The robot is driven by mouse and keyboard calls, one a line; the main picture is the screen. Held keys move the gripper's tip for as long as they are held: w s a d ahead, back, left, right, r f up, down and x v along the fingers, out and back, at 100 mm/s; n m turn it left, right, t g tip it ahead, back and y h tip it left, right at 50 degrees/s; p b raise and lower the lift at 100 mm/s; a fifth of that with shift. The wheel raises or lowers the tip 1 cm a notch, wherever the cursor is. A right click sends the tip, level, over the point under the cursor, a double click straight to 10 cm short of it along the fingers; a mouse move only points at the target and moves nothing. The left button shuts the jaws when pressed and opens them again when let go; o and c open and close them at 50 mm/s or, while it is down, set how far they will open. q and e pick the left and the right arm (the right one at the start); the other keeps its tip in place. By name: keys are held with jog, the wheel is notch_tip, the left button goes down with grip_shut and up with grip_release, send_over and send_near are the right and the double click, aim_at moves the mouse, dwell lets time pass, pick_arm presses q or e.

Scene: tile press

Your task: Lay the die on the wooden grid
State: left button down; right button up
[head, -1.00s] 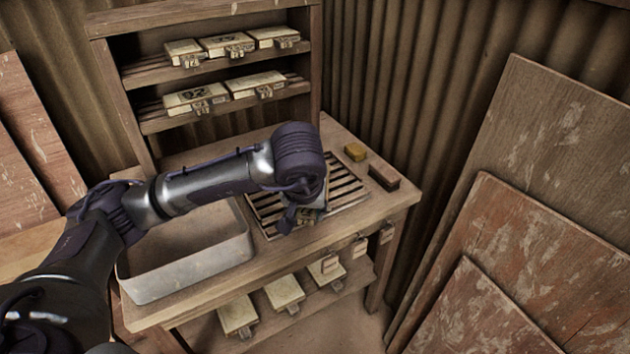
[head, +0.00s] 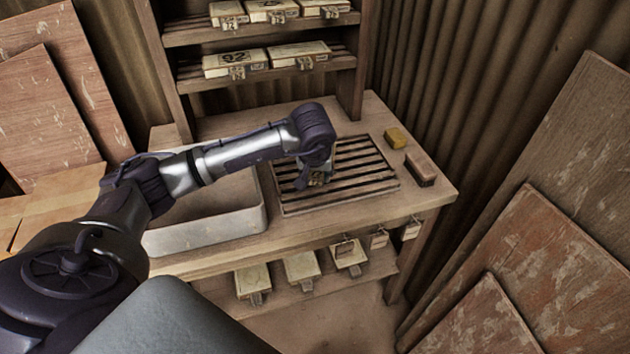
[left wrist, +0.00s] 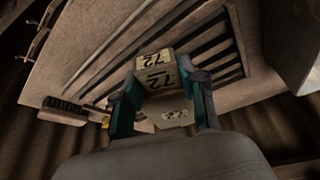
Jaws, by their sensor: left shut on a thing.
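The die is a pale block marked 72 on its faces; it shows in the left wrist view (left wrist: 154,68) and, partly hidden, in the head view (head: 318,178). My left gripper (head: 314,180) is shut on it, with a teal-lined finger on each side in the left wrist view (left wrist: 165,98). The wooden grid (head: 375,185), a frame of dark-gapped slats, lies on the bench. The gripper and die are over its left part. I cannot tell whether the die touches the slats. My right gripper is not in view.
A grey metal tray (head: 210,238) stands left of the grid. A yellow block (head: 396,138) and a brush (head: 421,168) lie to its right. A shelf (head: 270,78) with several numbered blocks rises behind. More blocks (head: 301,267) sit below. The grid's right half is clear.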

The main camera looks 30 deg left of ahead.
aim_at(314, 193)
pick_arm(q)
jog(key=shift+w+a+f, duration=0.2)
jog(key=shift+a+f, duration=0.1)
jog(key=shift+a, duration=0.05)
notch_tip(314, 193, down, 3)
jog(key=shift+f+p, duration=0.1)
jog(key=shift+p, duration=0.4)
jog(key=shift+f, duration=0.25)
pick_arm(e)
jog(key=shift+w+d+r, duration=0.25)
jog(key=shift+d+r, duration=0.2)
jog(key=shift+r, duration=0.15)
pick_arm(q)
jog(key=shift+f, duration=0.1)
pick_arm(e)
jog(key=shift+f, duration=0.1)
pick_arm(q)
jog(key=shift+f+b, duration=0.15)
jog(key=shift+b, duration=0.15)
jog(key=c, duration=0.7)
grip_release()
jog(key=shift+s, duration=0.1)
jog(key=shift+o, duration=0.2)
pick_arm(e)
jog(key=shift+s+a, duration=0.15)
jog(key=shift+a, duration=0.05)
